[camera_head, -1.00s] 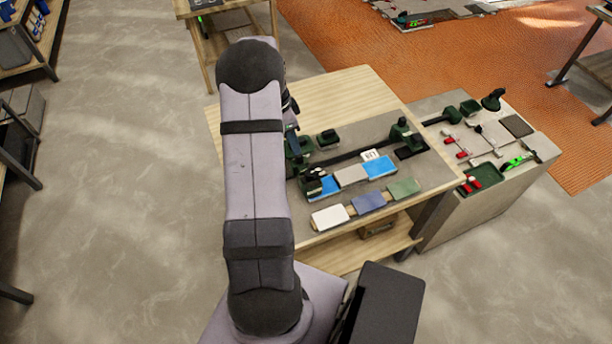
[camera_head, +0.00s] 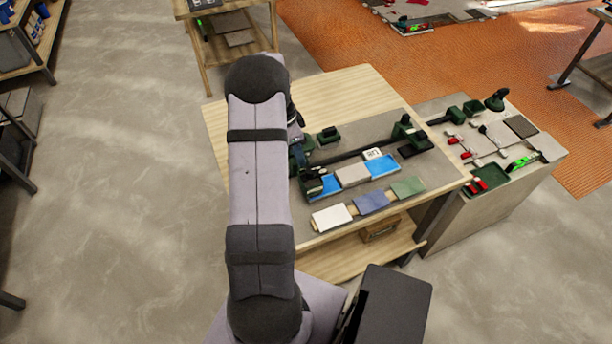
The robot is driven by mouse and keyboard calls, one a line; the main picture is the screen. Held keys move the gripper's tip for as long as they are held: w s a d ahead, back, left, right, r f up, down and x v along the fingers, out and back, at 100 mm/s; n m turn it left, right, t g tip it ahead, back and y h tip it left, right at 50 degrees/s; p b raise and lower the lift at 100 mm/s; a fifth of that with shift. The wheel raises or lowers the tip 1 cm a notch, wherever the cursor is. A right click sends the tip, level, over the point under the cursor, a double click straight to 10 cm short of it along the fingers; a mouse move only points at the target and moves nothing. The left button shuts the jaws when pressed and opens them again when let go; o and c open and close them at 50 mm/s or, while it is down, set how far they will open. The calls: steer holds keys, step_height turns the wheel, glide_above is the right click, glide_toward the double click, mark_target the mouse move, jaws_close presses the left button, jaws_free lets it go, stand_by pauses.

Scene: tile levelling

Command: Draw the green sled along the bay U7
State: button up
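A dark green block-like piece (camera_head: 314,184) stands at the left end of the tile row on the bench; it may be the green sled, but it is small and partly dark. The bay holds a row of blue and grey-beige tiles (camera_head: 352,174), with a white label card (camera_head: 373,154) behind it, too small to read surely. A dark rail (camera_head: 345,158) runs behind the row to a dark green upright part (camera_head: 405,131) at the right. My gripper is mostly hidden behind my arm, near the left end of the row; its fingers do not show clearly.
White (camera_head: 331,217), blue (camera_head: 371,202) and green (camera_head: 408,187) tiles lie along the bench's front edge. A small dark green box (camera_head: 328,135) stands behind the rail. A side cabinet (camera_head: 470,205) at right carries tools and a green tray (camera_head: 488,180). The bench's back wood strip (camera_head: 350,95) is clear.

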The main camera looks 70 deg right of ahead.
jaws_close()
steer(key=shift+s+d, duration=2.3)
steer(key=shift+s, duration=0.05)
jaws_free()
steer(key=shift+r, duration=0.1)
step_height(320, 180, up, 7)
steer(key=p, duration=0.4)
